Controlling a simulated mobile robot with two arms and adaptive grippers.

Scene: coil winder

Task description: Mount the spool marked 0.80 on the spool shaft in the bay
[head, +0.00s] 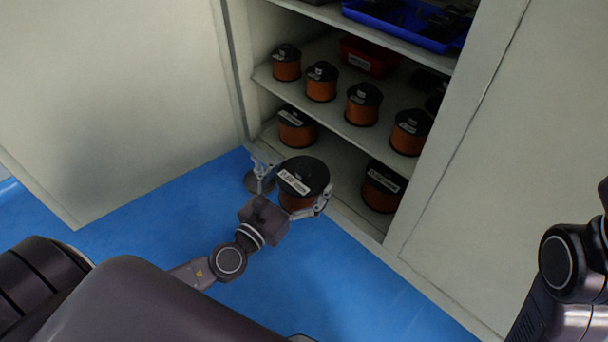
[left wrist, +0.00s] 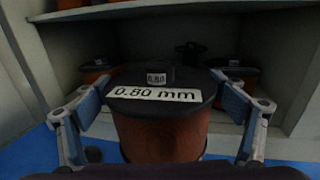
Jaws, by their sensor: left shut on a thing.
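The spool marked 0.80 mm (head: 294,201) has a black flange top with a white label and copper-coloured wire. My left gripper (head: 292,186) is shut on it, with one finger on each side, in front of the cabinet's lower shelf. In the left wrist view the spool (left wrist: 160,143) stands upright between the fingers of the left gripper (left wrist: 160,112), and its label reads clearly. The spool's lower part is cut off there. My right gripper is out of view; only part of that arm shows at the right edge. The spool shaft and the bay are not in view.
The open cabinet has several smaller spools (head: 363,109) on its middle shelf. Larger ones stand on the lower shelf, at left (head: 297,133) and right (head: 378,195). Blue floor (head: 330,270) in front is clear.

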